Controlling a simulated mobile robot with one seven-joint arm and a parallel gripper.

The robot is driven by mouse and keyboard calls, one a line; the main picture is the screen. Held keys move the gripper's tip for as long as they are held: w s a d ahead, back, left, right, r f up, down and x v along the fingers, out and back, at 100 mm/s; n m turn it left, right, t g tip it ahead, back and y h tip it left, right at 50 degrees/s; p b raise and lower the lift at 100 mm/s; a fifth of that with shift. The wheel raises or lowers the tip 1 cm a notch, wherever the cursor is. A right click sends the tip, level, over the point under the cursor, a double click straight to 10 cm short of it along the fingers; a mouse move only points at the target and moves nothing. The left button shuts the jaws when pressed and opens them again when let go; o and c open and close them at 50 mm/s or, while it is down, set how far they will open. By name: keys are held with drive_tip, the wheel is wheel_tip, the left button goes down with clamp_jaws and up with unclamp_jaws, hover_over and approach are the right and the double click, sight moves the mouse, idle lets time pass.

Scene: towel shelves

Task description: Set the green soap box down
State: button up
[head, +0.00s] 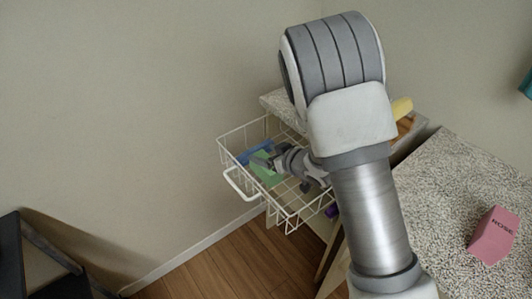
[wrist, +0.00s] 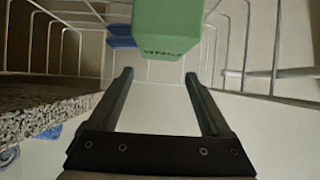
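The green soap box (wrist: 168,25) shows in the wrist view just beyond my fingertips, with dark lettering near its lower edge. In the head view the green box (head: 266,176) is in the white wire basket (head: 229,151), partly hidden by my gripper (head: 264,161). My gripper (wrist: 158,76) has its two fingers spread apart, with empty space between them. The box lies past the tips, not visibly gripped. Whether the box touches the basket's floor is hard to tell.
A blue item (head: 252,153) lies in the basket beside the green box. The basket's wire sides rise around my gripper. A speckled shelf edge (wrist: 50,103) is close at left in the wrist view. A pink box (head: 494,235) stands on the speckled counter (head: 450,190) at right.

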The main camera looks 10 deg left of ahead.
drive_tip(key=shift+o, duration=0.6)
